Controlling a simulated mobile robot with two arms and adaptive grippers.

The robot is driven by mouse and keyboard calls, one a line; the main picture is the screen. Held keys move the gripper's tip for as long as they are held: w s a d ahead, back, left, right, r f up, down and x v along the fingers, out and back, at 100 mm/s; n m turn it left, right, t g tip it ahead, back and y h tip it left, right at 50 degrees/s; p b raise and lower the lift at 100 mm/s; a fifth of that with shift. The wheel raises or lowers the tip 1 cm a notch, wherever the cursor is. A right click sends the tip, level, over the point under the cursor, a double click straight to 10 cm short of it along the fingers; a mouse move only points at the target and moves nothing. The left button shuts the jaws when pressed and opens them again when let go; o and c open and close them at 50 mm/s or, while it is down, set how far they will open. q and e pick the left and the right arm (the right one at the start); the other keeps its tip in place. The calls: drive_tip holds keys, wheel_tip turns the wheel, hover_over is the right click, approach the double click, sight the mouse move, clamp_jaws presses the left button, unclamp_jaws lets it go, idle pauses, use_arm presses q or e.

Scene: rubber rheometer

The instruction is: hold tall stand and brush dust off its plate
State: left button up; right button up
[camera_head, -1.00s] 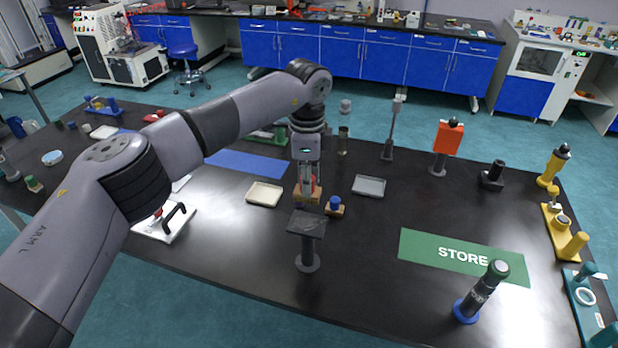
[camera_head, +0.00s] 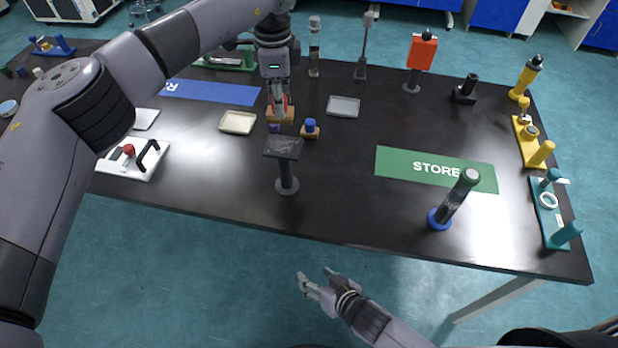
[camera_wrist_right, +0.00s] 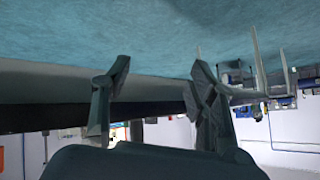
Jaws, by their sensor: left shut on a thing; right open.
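The tall dark stand (camera_head: 287,178) stands upright near the table's front edge, its flat plate (camera_head: 283,147) on top with pale specks. My left gripper (camera_head: 278,104) is behind the plate, apart from it, shut on a small red thing (camera_head: 283,101) at a wooden block (camera_head: 289,114). The fingers partly hide it, so I cannot tell whether it is lifted. My right gripper (camera_head: 316,275) is open and empty, low in front of the table; its spread fingers show in the right wrist view (camera_wrist_right: 155,85). I cannot make out a brush for certain.
A wooden block with a blue knob (camera_head: 310,125) is beside the left gripper. Trays (camera_head: 237,122) lie behind. The table front around the stand is clear.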

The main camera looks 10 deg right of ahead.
drive_tip(key=w+a+r, duration=0.2)
drive_tip(key=w+r, duration=0.1)
drive_tip(key=r, duration=0.2)
drive_tip(key=n+t+y, duration=0.2)
drive_tip(key=n+t, duration=0.1)
drive_tip(key=t, duration=0.2)
approach(284, 157)
wheel_tip(284, 157, down, 3)
drive_tip(key=w, duration=0.2)
drive_tip(key=x, duration=0.8)
drive_tip(key=f+x, duration=0.1)
drive_tip(key=x, duration=0.2)
drive_tip(key=shift+w+d, duration=0.2)
drive_tip(key=shift+w, duration=0.2)
drive_tip(key=shift+c, duration=0.4)
clamp_jaws()
